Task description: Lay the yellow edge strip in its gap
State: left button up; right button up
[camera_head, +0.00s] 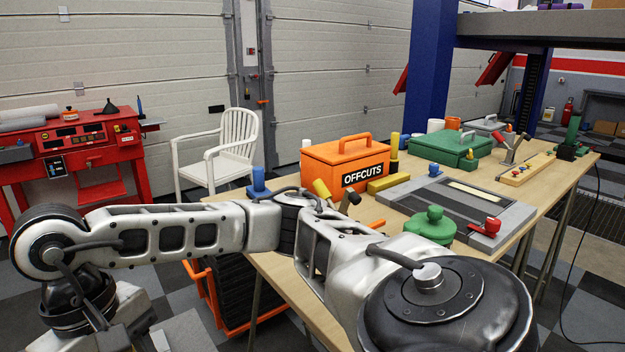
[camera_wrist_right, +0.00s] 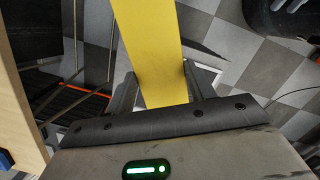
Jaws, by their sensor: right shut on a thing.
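In the right wrist view, a flat yellow strip (camera_wrist_right: 147,45) is held in my right gripper (camera_wrist_right: 158,85), which is shut on it. The strip points away from the palm, with checkered floor behind it and the table edge at the left. The right gripper cannot be made out clearly in the head view. The grey panel (camera_head: 518,213) lies on the table with dark sections and a pale, narrow slot (camera_head: 474,192). I cannot tell whether that slot is the strip's gap. No left gripper fingers show; the left arm's end is behind other arm links.
An orange OFFCUTS box (camera_head: 320,160) stands on the table, with a yellow block (camera_head: 388,184) before it. A green knobbed piece (camera_head: 430,226) and a red knobbed piece (camera_head: 491,226) are at the panel's near side. A green box (camera_head: 440,146) stands behind.

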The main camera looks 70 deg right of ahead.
aim_at(474, 191)
jog(key=u, duration=1.3)
jog(key=k, duration=2.8)
jog(key=z, duration=0.9)
